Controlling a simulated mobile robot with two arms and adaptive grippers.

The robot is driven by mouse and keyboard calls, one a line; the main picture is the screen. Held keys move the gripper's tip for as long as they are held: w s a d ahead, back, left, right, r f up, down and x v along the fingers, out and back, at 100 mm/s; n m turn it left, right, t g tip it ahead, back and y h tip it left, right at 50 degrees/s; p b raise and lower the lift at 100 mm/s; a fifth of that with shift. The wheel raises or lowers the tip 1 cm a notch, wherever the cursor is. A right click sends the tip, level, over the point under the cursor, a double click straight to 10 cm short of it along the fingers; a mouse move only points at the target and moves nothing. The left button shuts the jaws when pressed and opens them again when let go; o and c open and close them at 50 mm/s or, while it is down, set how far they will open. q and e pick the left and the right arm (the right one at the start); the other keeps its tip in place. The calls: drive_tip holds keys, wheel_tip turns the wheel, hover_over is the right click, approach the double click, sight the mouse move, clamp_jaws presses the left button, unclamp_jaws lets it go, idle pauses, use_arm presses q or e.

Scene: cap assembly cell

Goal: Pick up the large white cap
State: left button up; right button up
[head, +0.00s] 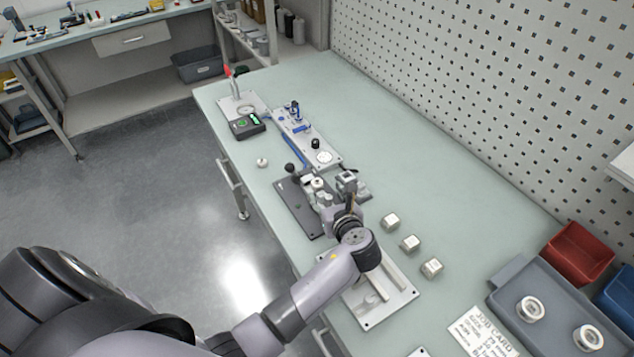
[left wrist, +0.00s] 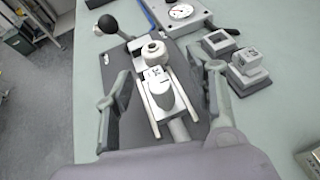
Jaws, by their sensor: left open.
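My left gripper (head: 332,192) is open over the dark fixture plate (head: 293,204) on the bench. In the left wrist view the two fingers of the gripper (left wrist: 168,82) stand apart, one on each side of a white fixture with two rails. A round white cap-like part (left wrist: 153,52) with a hole on top sits at the far end of that fixture, beyond the fingertips and apart from them. It also shows in the head view as a small white round part (head: 318,183). Which white part is the large cap, I cannot tell for sure. My right gripper is out of view.
A black ball-ended lever (left wrist: 107,24) rises left of the fixture. Grey square blocks (left wrist: 247,70) stand at its right. A small white round part (head: 262,162) lies near the bench's left edge. The grey tray (head: 506,281) at lower right holds two white rings (head: 530,308).

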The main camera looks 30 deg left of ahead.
sight(319, 186)
use_arm(q)
drive_tip(key=shift+a+r+p+x, duration=0.15)
drive_tip(key=shift+p+x, duration=0.2)
drive_tip(key=shift+x, duration=1)
drive_tip(key=shift+a+r+p+x, duration=0.15)
drive_tip(key=shift+p+x, duration=0.15)
drive_tip(key=shift+x, duration=1.05)
drive_tip(key=shift+s, duration=0.2)
drive_tip(key=shift+c, duration=0.3)
drive_tip(key=shift+d, duration=0.1)
drive_tip(key=c, duration=0.7)
